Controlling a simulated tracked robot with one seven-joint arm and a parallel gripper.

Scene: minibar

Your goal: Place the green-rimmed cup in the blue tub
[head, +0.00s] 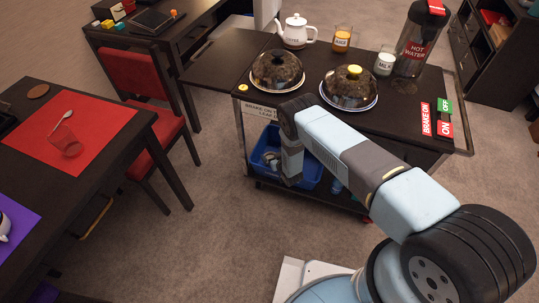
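The blue tub (312,174) sits on the lower shelf of the serving cart, partly hidden by my arm. My gripper (290,181) hangs down in front of or over the tub; I cannot tell its exact depth. Its fingers are too small and dark to show whether they are open or shut, or hold anything. Small grey and pale items (271,158) lie in the left part of the tub, too small to identify. I cannot make out a green rim on any cup in this view.
The cart top (405,88) carries two covered plates, a white coffee pot (295,31), a juice glass (341,39), a milk glass (384,62) and a hot-water dispenser (418,40). A clear tumbler (66,141) stands on a red mat (95,128) at left. A red chair (150,90) stands between.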

